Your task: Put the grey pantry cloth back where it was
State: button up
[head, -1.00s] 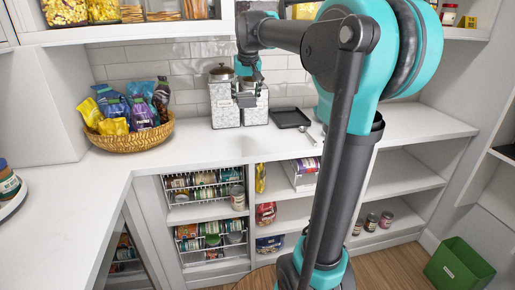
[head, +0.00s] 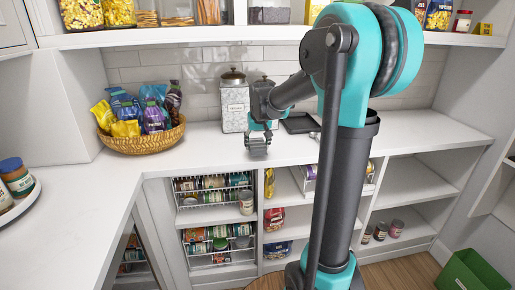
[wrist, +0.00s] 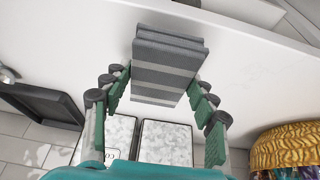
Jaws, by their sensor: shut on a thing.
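The grey pantry cloth (wrist: 167,68) is a folded, striped grey bundle between my fingers in the wrist view. My gripper (wrist: 158,88) is shut on it, with green finger pads on both sides. In the head view my gripper (head: 259,132) points down near the front of the white counter, in front of the canisters. The cloth (head: 258,147) shows small beneath it there. I cannot tell how far the cloth is above the counter.
A lidded canister (head: 234,100) stands behind my gripper, with another beside it. A black tray (head: 299,123) lies to the right. A wicker basket of snack bags (head: 142,141) stands left. Open shelves (head: 411,183) lie below the counter.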

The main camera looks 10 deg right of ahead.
jog(key=shift+f, duration=0.95)
jog(key=o, duration=1.1)
jog(key=shift+f, duration=0.1)
jog(key=v, duration=1.2)
jog(key=s+d+f, duration=0.1)
jog(key=s+f, duration=0.7)
jog(key=s+d+f, duration=0.1)
jog(key=s+f, duration=0.7)
jog(key=s, duration=0.1)
jog(key=s+d+f, duration=0.2)
jog(key=s+f, duration=0.5)
jog(key=s, duration=0.1)
jog(key=shift+s+f, duration=0.15)
jog(key=shift+f, duration=0.25)
